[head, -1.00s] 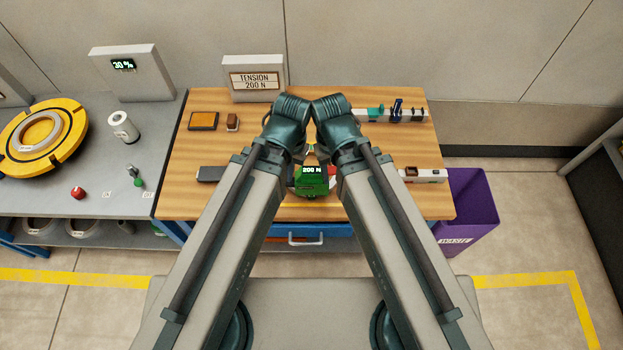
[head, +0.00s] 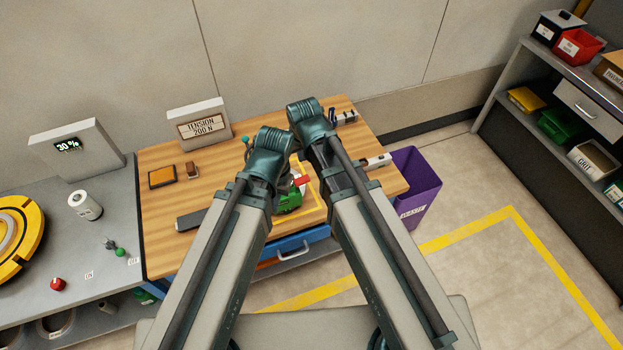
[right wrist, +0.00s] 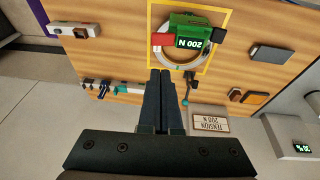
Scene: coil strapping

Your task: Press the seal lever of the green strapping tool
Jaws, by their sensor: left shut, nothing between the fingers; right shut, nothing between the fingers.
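The green strapping tool (head: 290,201) sits on the wooden bench, partly hidden by my arms. The right wrist view shows its green body (right wrist: 189,24) with a "200 N" display, a red part (right wrist: 163,39) beside it and a pale ring around it. A dark rod with a teal knob (right wrist: 185,102) stands near the ring; I cannot tell which part is the seal lever. My right gripper (right wrist: 160,73) is shut and empty, its tips just short of the red part in the picture. My left gripper (head: 283,184) is shut, mostly hidden under its wrist near the tool.
A "TENSION 200 N" sign (head: 200,124) stands at the bench's back. An orange pad (head: 162,177) and a dark bar (head: 190,219) lie on the left. A purple waste bin (head: 416,190) stands right of the bench. A grey table (head: 75,235) adjoins on the left.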

